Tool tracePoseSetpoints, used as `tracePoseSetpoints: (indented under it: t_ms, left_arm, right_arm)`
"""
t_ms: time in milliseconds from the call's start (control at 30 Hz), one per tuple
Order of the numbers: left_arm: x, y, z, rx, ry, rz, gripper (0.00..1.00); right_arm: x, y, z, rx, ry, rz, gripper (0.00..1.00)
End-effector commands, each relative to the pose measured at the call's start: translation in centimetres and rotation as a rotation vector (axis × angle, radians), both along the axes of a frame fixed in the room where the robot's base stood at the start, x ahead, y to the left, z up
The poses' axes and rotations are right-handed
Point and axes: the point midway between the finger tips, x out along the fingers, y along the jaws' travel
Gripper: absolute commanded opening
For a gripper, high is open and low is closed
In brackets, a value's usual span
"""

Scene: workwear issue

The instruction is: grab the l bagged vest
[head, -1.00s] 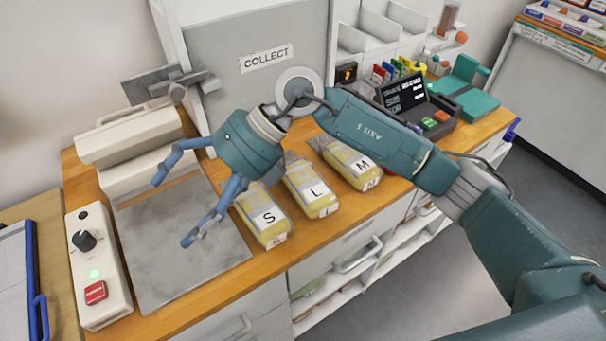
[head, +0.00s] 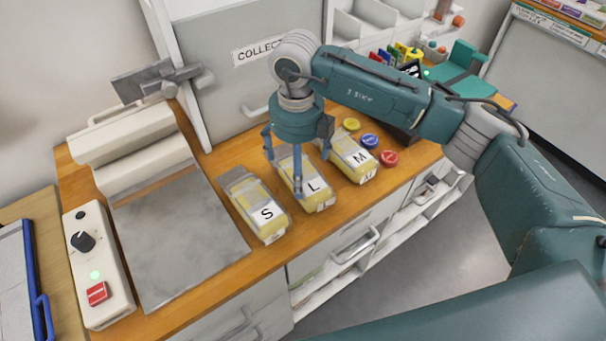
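Three clear-bagged yellow vests lie in a row on the wooden counter: the S bag (head: 255,209) on the left, the L bag (head: 318,196) in the middle and the M bag (head: 354,163) on the right. My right gripper (head: 296,168) points down over the L bag with its blue fingers spread open. One finger crosses in front of the L bag's label side, and others show to the left and right of its back part. The gripper hides part of the L bag. I cannot tell whether the fingers touch it. My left gripper is out of view.
A sealer with a grey plate (head: 180,235) stands left of the bags, beside a control box (head: 97,265). Yellow, blue and red discs (head: 369,141) lie right of the M bag. A grey COLLECT panel (head: 235,80) rises behind. Drawers are below.

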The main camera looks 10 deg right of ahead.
Motion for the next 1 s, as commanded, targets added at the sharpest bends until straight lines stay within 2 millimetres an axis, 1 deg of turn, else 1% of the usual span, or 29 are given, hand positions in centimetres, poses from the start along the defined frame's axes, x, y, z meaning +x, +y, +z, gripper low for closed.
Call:
tracePoseSetpoints:
  t_ms: [33,100,233,333,533,733,767,1000]
  left_arm:
    - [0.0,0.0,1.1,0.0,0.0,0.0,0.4]
    - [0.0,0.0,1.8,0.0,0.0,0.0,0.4]
    - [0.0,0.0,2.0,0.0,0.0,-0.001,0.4]
    - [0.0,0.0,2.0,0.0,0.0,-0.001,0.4]
    - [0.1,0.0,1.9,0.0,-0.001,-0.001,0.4]
    - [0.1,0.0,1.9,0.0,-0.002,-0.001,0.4]
    - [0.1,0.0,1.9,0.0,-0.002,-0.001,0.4]
    - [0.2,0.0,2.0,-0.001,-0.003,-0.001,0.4]
  right_arm:
    - [-0.3,0.1,-0.4,-0.002,0.008,0.001,1.0]
    - [-0.3,0.3,-1.5,0.0,0.007,0.001,1.0]
    - [-0.2,0.3,-3.3,0.001,0.004,0.001,1.0]
    - [-0.1,0.3,-3.8,0.001,0.001,0.001,1.0]
    - [-0.1,0.3,-3.9,0.001,0.0,0.001,1.0]
    - [-0.1,0.3,-3.9,0.002,0.001,0.002,0.6]
    - [-0.1,0.3,-3.9,0.002,0.001,0.002,0.58]
    - [-0.1,0.3,-3.9,0.002,0.001,0.002,0.58]
